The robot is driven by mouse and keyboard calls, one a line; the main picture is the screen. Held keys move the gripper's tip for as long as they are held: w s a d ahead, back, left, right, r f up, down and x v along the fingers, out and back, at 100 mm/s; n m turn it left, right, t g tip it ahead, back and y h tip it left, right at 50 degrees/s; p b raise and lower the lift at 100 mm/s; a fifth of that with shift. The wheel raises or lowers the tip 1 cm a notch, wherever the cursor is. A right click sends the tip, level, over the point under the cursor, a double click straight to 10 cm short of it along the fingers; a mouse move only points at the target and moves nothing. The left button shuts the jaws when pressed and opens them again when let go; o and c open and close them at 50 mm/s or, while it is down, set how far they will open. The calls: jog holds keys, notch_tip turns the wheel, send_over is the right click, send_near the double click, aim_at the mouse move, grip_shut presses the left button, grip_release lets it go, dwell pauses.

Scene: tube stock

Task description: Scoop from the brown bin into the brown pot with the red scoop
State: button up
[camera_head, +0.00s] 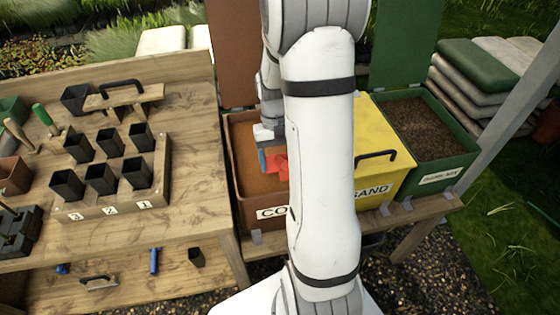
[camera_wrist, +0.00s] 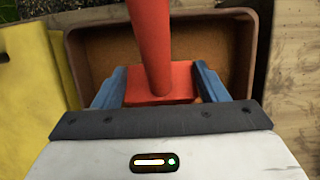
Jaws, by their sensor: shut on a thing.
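My gripper (camera_head: 268,161) is over the brown bin (camera_head: 231,170), partly hidden by my arm in the head view. In the wrist view its blue fingers (camera_wrist: 160,84) are shut on the red scoop (camera_wrist: 149,40). The red scoop (camera_head: 279,166) also shows in part beside my arm in the head view. The bin is open and holds orange-brown material; its rim shows in the wrist view (camera_wrist: 246,60). I cannot tell whether the scoop touches the material or carries any. A reddish-brown pot (camera_head: 14,172) stands at the left edge of the wooden bench, partly cut off.
A yellow bin with a closed lid (camera_head: 385,133) marked SAND stands right of the brown bin. A green bin (camera_head: 440,163) of dark soil is beyond it. The wooden bench (camera_head: 195,190) holds a rack of black pots (camera_head: 100,178) and a trowel (camera_head: 43,117).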

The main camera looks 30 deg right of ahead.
aim_at(276, 158)
jog(key=shift+t, duration=0.3)
jog(key=shift+w+d+f+b, duration=0.25)
jog(key=shift+w+f+b, duration=0.4)
jog(key=shift+w+f, duration=0.15)
jog(key=shift+w+d+f+b, duration=0.2)
jog(key=shift+w+f+b, duration=0.4)
jog(key=shift+w+f, duration=0.15)
jog(key=w+b, duration=0.1)
jog(key=w+f+t+b, duration=0.1)
jog(key=b, duration=0.2)
jog(key=shift+w+d+f+t+h, duration=0.2)
jog(key=shift+w+d+t+h, duration=0.2)
jog(key=shift+w+b, duration=0.15)
jog(key=shift+b, duration=0.2)
jog(key=t+b, duration=0.2)
jog(key=b, duration=0.1)
jog(key=shift+w+d+r+h, duration=0.1)
jog(key=shift+w+r+h, duration=0.1)
jog(key=shift+r+h, duration=0.1)
jog(key=shift+t+b, duration=0.4)
jog(key=shift+b, duration=0.15)
jog(key=shift+r, duration=0.7)
jog(key=s+a+r+t+p, duration=0.1)
jog(key=s+r, duration=0.3)
jog(key=r, duration=0.4)
jog(key=shift+r+t+h+p, duration=0.4)
jog(key=shift+t+p, duration=0.15)
jog(key=shift+t, duration=0.15)
jog(key=shift+a, duration=0.1)
